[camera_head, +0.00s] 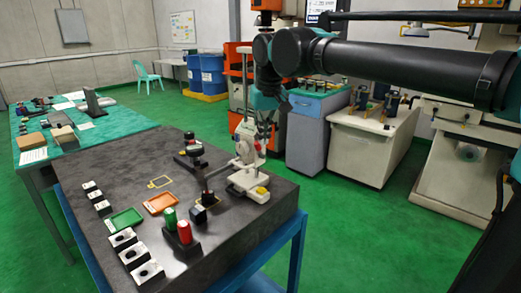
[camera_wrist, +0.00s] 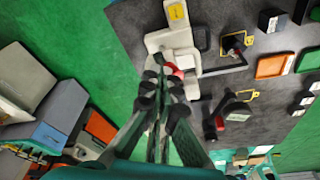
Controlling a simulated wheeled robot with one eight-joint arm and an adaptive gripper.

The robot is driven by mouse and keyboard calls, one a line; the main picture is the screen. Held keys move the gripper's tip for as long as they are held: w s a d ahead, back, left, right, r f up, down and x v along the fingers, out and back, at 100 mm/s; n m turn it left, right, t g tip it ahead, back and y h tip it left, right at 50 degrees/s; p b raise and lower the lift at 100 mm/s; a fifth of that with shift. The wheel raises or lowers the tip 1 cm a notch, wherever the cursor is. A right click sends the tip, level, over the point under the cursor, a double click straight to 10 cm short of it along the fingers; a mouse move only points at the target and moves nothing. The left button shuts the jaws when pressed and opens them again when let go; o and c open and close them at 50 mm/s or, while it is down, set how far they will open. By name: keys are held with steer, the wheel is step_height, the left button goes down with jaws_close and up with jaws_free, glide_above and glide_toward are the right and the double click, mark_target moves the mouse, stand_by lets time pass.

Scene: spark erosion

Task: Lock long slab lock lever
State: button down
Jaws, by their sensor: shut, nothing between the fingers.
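A pale grey fixture (camera_head: 248,178) stands at the right edge of the dark slab (camera_head: 100,185). It has an upright column and a small red lever (camera_head: 258,147) near its top. In the wrist view the fixture (camera_wrist: 172,40) shows from above, and the red lever (camera_wrist: 174,69) sticks out beside a dark knob (camera_wrist: 160,59). My gripper (camera_wrist: 160,78) is shut and empty, its fingertips close to the lever and knob. I cannot tell whether they touch. In the head view my gripper (camera_head: 264,130) hangs right above the fixture, partly covering it.
A dark arm-like tool (camera_head: 205,187) stands left of the fixture, another dark tool (camera_head: 190,147) behind it. A red cylinder (camera_head: 184,232), a green cylinder (camera_head: 169,217), an orange tray (camera_head: 160,202), a green tray (camera_head: 125,219) and several small blocks stand on the slab.

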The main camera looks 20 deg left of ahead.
steer(key=shift+s+a, duration=0.1)
steer(key=shift+s, duration=0.1)
stand_by(0.3)
steer(key=shift+s+a+f, duration=0.3)
steer(key=shift+s+f, duration=0.2)
steer(key=shift+s, duration=0.25)
steer(key=shift+s+f, duration=0.15)
step_height(320, 180, up, 5)
glide_above(255, 142)
steer(key=s, duration=0.1)
steer(key=shift+s+d, duration=0.1)
steer(key=shift+d, duration=0.35)
stand_by(0.7)
stand_by(0.3)
